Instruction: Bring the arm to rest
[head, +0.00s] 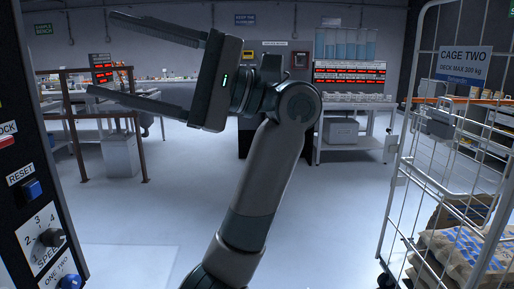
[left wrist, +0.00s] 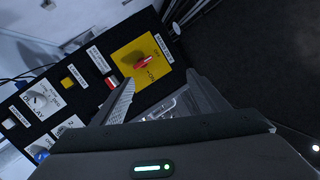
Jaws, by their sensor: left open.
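My left gripper (head: 101,55) is raised in the upper left of the head view, pointing left, with its two dark fingers wide apart and nothing between them. My left arm (head: 265,170) rises from the bottom middle to it. In the left wrist view, the open fingers (left wrist: 160,78) point toward a black control panel (left wrist: 82,112). A red rotary switch on a yellow plate (left wrist: 128,60) lies just beyond the fingertips in that picture. Whether there is a gap to the panel is hard to tell. My right gripper is not in view.
A dark panel (head: 14,95) with a blue reset button (head: 32,190) and speed knob (head: 52,238) stands at the near left. A wire cage (head: 405,195) holding sacks (head: 450,255) is at the right. A brown rail (head: 75,140) stands behind the gripper. The middle floor is clear.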

